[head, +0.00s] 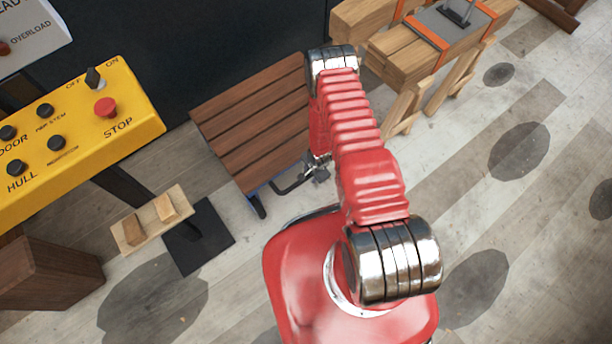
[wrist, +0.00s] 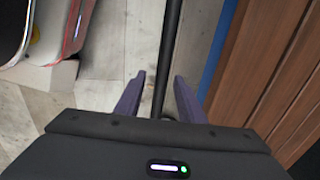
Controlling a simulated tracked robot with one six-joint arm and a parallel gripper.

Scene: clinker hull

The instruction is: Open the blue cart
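The blue cart (head: 255,125) stands left of my arm in the head view, with a brown slatted wooden top and a little blue frame showing at its near edge. A dark bent handle (head: 288,186) sticks out at its near right corner. In the wrist view the cart's blue edge (wrist: 218,50) and brown slats (wrist: 265,60) are at right. My gripper (wrist: 159,76) is open, its two fingers on either side of a black bar (wrist: 168,50), with gaps visible. I cannot tell whether either finger touches it.
A yellow control panel (head: 75,140) with knobs and a red stop button stands at left. Below it are a small wooden shelf (head: 150,218) and a dark base plate (head: 200,240). A wooden trestle with timber (head: 400,50) stands behind right.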

